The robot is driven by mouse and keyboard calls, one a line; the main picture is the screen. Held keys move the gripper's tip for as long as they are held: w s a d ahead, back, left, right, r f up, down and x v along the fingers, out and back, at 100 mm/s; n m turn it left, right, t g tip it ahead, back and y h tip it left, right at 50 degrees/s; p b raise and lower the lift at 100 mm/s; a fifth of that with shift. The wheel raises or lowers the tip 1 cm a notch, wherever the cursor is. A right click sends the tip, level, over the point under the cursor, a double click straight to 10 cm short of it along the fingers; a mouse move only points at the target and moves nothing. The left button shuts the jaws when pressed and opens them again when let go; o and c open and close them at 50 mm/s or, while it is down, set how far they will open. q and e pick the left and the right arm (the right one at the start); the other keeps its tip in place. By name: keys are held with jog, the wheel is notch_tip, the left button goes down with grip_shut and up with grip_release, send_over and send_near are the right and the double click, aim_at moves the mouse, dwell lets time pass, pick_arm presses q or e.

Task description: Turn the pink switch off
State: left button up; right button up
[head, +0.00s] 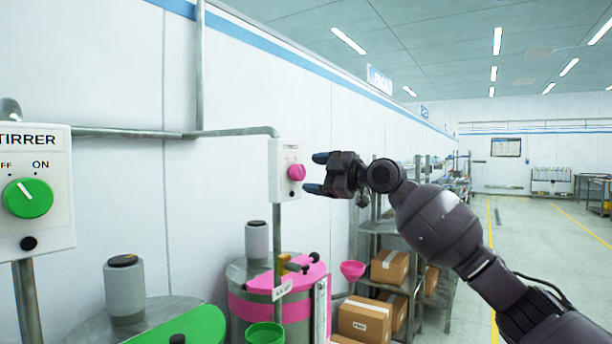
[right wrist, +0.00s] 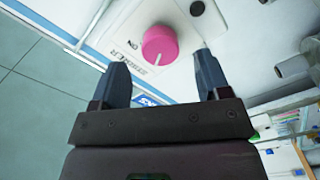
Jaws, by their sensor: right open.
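The pink switch (head: 296,172) is a round knob on a white box (head: 283,190) mounted on a post by the left wall. In the right wrist view the pink switch (right wrist: 160,45) shows a pale pointer line, with "ON" lettering near it on the panel. My right gripper (head: 318,173) is open, just right of the knob in the head view. In the right wrist view its two fingers (right wrist: 157,75) point toward the panel, with the knob between and beyond their tips, apparently not held. My left gripper is not in view.
A green stirrer switch (head: 27,198) is on a nearer box at the left. Below stand a drum with a pink band (head: 240,305), a green bucket (head: 265,333) and a pink funnel (head: 352,270). Shelves with cardboard boxes (head: 389,266) stand behind. The right floor is open.

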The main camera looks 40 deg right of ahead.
jog(key=v, duration=0.7)
jog(key=shift+s, duration=0.15)
dwell(0.5)
